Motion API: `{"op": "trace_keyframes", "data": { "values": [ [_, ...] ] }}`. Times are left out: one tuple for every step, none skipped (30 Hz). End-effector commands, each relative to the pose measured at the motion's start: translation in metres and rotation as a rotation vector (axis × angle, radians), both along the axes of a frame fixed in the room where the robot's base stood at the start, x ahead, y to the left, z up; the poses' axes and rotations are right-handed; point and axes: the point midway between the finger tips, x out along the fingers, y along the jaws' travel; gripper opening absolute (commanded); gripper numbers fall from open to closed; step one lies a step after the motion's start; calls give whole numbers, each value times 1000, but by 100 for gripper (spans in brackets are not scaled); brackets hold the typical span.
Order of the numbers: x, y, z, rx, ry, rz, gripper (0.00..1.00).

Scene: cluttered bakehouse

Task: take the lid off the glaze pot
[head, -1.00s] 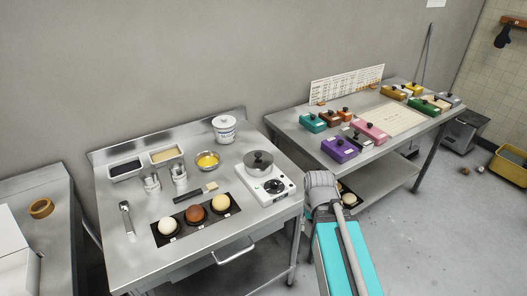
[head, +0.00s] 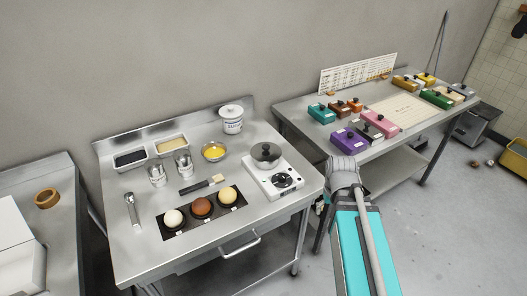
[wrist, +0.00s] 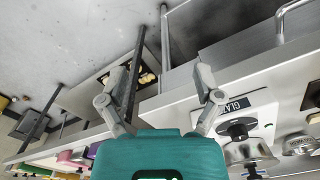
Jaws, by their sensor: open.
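The glaze pot (head: 266,158) is a small metal pot with a grey lid (head: 267,151) and a dark knob. It stands on the white hot plate (head: 287,183) at the right of the steel bench, with its lid on. In the wrist view the pot (wrist: 248,152) shows at the lower right, beside the hot plate's dial and a plate reading "GLAZ", partly cut off. My gripper (wrist: 160,86) is open and empty, its fingers spread over the floor and bench edge, left of the pot in that view. In the head view only my arm shows; the fingers are hidden.
A second table (head: 300,113) with several coloured boxes stands to the right, with a gap between.

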Motion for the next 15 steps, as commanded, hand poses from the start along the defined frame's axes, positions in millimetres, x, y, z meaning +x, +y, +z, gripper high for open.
{"op": "trace_keyframes", "data": {
  "values": [
    [11, -1, 10, -1, 0, 35, 84],
    [17, 1, 13, -1, 0, 66, 84],
    [25, 5, 19, -1, 0, 111, 84],
    [31, 9, 24, -1, 0, 150, 84],
    [38, 13, 28, -1, 0, 191, 84],
    [48, 19, 35, -1, 0, 250, 84],
    [55, 24, 41, -1, 0, 299, 84],
    [63, 30, 46, 0, 0, 349, 84],
    [74, 37, 54, 0, 0, 418, 84],
    [83, 43, 60, 0, 1, 472, 84],
    [91, 49, 66, 0, 1, 529, 84],
    [102, 58, 73, 0, 1, 603, 84],
    [110, 65, 79, 0, 1, 659, 84],
    [118, 72, 85, 0, 1, 716, 84],
    [129, 81, 92, 0, 1, 790, 84]
  ]
}}
